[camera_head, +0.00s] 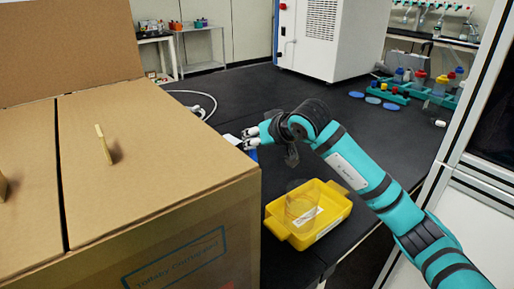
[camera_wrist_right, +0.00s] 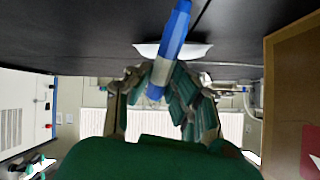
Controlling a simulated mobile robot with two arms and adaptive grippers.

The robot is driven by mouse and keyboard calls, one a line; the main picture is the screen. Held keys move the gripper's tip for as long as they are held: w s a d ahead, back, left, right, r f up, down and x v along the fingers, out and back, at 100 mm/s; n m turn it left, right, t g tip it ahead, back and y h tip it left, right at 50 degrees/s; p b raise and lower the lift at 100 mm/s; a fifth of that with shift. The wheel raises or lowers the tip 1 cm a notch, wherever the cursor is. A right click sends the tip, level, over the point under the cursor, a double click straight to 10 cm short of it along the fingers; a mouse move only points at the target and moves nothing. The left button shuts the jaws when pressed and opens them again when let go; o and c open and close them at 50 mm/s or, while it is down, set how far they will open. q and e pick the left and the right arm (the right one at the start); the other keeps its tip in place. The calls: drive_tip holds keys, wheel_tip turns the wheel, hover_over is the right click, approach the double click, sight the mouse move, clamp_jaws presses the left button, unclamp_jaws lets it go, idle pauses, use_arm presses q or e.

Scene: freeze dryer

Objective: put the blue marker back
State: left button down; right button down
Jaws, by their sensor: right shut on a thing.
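The blue marker (camera_wrist_right: 175,32) is between the fingers of my right gripper in the right wrist view, with its blue end sticking out past the fingertips toward the black bench. My right gripper (camera_head: 250,138) is shut on it, above the bench just beyond the right edge of the cardboard box. A small blue bit of the marker (camera_head: 253,153) shows below the fingers in the head view. A white flat object (camera_wrist_right: 190,51) is behind the marker on the bench, partly hidden. My left gripper is not in view.
A large cardboard box (camera_head: 150,160) fills the left. A yellow tray (camera_head: 340,207) with a clear round vessel stands on the black bench below my right arm. Coloured bottles and blue discs (camera_head: 373,100) are at the back right. The bench behind the gripper is mostly clear.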

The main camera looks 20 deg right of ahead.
drive_tip(key=f, duration=0.1)
drive_tip(key=w+d+f, duration=0.1)
drive_tip(key=f, duration=0.1)
drive_tip(key=shift+w+d+f, duration=0.15)
drive_tip(key=shift+w+f, duration=0.2)
drive_tip(key=shift+w, duration=0.05)
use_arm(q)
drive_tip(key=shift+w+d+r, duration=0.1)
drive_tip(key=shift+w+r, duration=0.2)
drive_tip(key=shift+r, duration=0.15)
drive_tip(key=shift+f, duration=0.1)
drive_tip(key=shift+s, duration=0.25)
use_arm(e)
drive_tip(key=shift+f, duration=0.15)
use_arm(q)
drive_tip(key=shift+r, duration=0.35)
use_arm(e)
drive_tip(key=c, duration=1.2)
unclamp_jaws()
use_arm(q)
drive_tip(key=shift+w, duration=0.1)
